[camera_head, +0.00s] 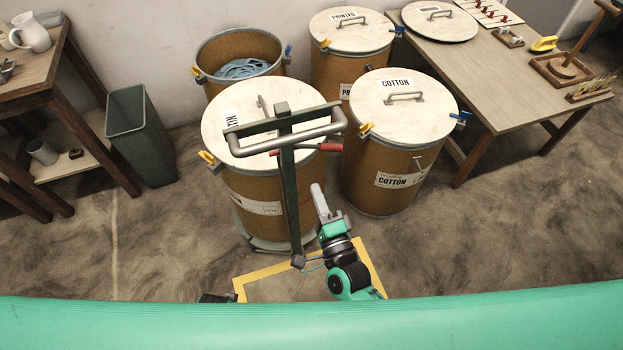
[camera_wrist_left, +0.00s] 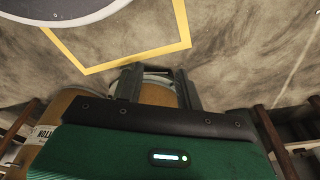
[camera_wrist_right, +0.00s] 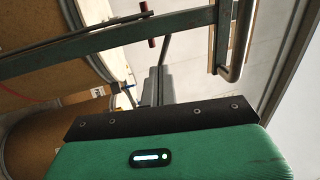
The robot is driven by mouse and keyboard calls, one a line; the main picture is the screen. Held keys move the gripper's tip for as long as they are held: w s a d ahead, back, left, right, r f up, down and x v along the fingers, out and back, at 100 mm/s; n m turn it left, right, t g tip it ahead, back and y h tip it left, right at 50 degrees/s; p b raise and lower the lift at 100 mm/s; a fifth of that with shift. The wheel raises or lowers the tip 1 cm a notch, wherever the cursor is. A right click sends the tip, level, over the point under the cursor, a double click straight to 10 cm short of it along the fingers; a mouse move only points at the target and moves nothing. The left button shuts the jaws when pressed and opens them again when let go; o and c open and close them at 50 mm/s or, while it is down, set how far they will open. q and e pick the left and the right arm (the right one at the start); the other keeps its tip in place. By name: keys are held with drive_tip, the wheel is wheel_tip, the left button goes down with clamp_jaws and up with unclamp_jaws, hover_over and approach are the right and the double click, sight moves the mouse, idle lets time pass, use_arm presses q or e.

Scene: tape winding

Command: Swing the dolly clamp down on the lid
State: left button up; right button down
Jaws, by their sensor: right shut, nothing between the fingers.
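The dolly has a dark green post (camera_head: 287,190) with a grey looped handle (camera_head: 290,143) in front of a brown drum (camera_head: 245,190). The drum's pale round lid (camera_head: 222,150) is on. A red-gripped lever (camera_head: 322,148) shows beside the post; I take it for the clamp, and the post partly hides it. In the right wrist view the post (camera_wrist_right: 110,40) crosses above my fingers. My right gripper (camera_head: 318,195) is shut and empty, right of the post and below the red grip. My left gripper (camera_wrist_left: 160,88) is open and empty, over the floor.
A cotton drum (camera_head: 380,180) stands close at the right. An open drum (camera_head: 215,88) and a printed drum (camera_head: 335,68) stand behind. A dark bin (camera_head: 142,140) is at the left, a table (camera_head: 480,75) at the right. Yellow floor tape (camera_head: 268,271) marks the front.

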use_arm(q)
drive_tip(key=shift+s+a+r, duration=0.15)
drive_tip(key=shift+s+a, duration=0.05)
drive_tip(key=shift+s, duration=0.15)
use_arm(e)
drive_tip(key=shift+v, duration=1.1)
use_arm(q)
drive_tip(key=shift+s, duration=0.15)
use_arm(e)
drive_tip(key=shift+r, duration=0.1)
